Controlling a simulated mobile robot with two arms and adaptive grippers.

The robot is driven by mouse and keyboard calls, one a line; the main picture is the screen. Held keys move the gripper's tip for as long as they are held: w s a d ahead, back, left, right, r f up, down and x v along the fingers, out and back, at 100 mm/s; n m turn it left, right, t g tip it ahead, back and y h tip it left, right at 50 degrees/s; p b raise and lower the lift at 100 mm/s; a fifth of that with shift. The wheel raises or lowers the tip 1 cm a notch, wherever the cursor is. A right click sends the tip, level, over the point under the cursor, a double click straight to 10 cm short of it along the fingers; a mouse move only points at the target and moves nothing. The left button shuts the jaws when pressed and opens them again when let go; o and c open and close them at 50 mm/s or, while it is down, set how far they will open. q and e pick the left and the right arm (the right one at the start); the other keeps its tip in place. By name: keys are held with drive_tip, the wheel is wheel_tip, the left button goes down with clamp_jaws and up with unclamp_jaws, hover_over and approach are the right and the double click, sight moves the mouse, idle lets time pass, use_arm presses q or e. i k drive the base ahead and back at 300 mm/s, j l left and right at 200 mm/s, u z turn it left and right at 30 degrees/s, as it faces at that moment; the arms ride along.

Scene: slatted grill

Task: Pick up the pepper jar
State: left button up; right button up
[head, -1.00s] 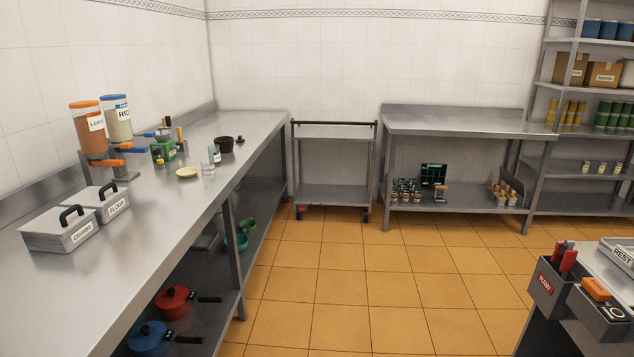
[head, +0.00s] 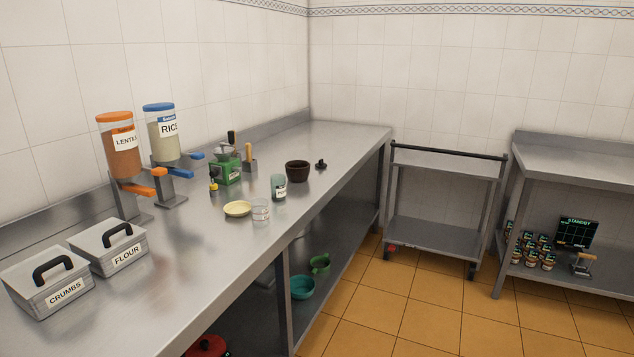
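A small greenish jar (head: 278,187) with a white label stands upright on the steel counter (head: 335,143). Its label seems to start with P, but the rest is too small to read. A clear glass container (head: 260,210) with a faint label stands just in front and to the left of it. A pale yellow dish (head: 237,209) lies left of both. Neither of my grippers shows in the head view.
A green grinder (head: 226,168), a dark brown bowl (head: 298,171) and a small black item (head: 321,165) stand near the jar. Lentil (head: 123,150) and rice (head: 164,140) dispensers are left. Open floor (head: 400,318) lies right of the counter.

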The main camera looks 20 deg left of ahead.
sight(277, 181)
drive_tip(key=i+u, duration=0.2)
drive_tip(key=i, duration=0.3)
drive_tip(key=i+l+u, duration=0.15)
drive_tip(key=i, duration=0.35)
drive_tip(key=i+l+u, duration=0.2)
drive_tip(key=i, duration=0.3)
drive_tip(key=i+j, duration=0.05)
